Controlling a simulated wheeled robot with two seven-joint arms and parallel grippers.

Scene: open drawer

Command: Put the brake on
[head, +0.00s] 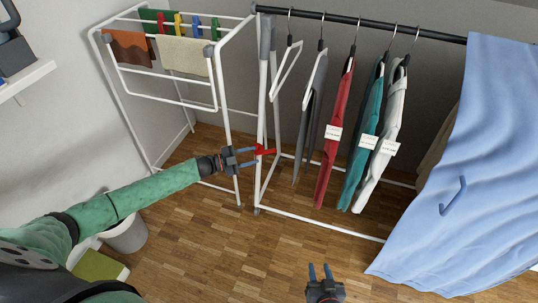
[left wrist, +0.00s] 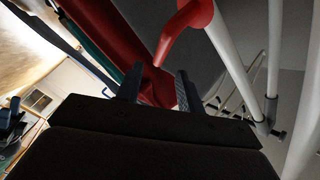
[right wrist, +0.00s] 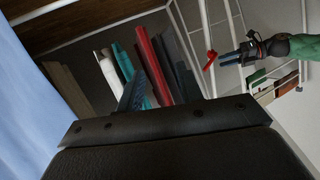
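A red lever (head: 265,150) sits on a white post of the clothes rail's frame. In the left wrist view the lever (left wrist: 182,35) bends down from a red collar, its tip in line with the gap between my fingers. My left gripper (head: 256,157) is open, with its fingertips close to the lever. I cannot tell whether they touch it. In the right wrist view the lever (right wrist: 210,60) shows beside my left gripper. My right gripper (head: 319,268) is open and empty, low over the floor, well away from the lever.
Several garments hang on the clothes rail (head: 350,19), including a red one (head: 330,150). A drying rack (head: 185,85) with cloths stands at left. A blue curtain (head: 480,140) hangs at right. A bin (head: 128,235) stands at lower left. The wooden floor (head: 240,255) in front is clear.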

